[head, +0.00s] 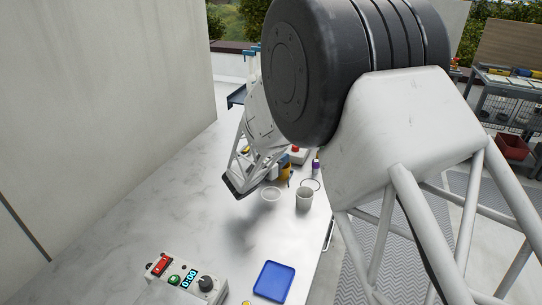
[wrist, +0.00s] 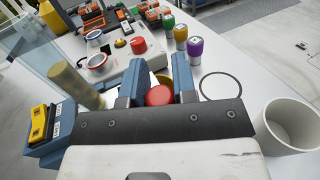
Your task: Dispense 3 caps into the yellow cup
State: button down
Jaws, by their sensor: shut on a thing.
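In the wrist view my gripper (wrist: 158,76) has its two blue fingers shut on a red round-topped thing (wrist: 159,96). Its lower part is hidden by the gripper's dark bar. A strip of yellow (wrist: 164,79) shows behind the fingers; it may be the yellow cup's rim, but I cannot tell. In the head view a yellow-orange thing (head: 286,174) is partly hidden by my arm. An olive-yellow cylinder (wrist: 74,84) stands left of the fingers in the wrist view. I cannot make out any caps for certain.
A white cup (head: 304,200) and a dark ring (wrist: 221,86) lie right of my gripper. The table's left side is clear.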

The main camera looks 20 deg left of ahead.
jog(key=shift+d, duration=1)
jog(key=c, duration=1.2)
grip_release()
jog(key=shift+d, duration=0.1)
jog(key=shift+s, duration=0.1)
jog(key=shift+v, duration=3.9)
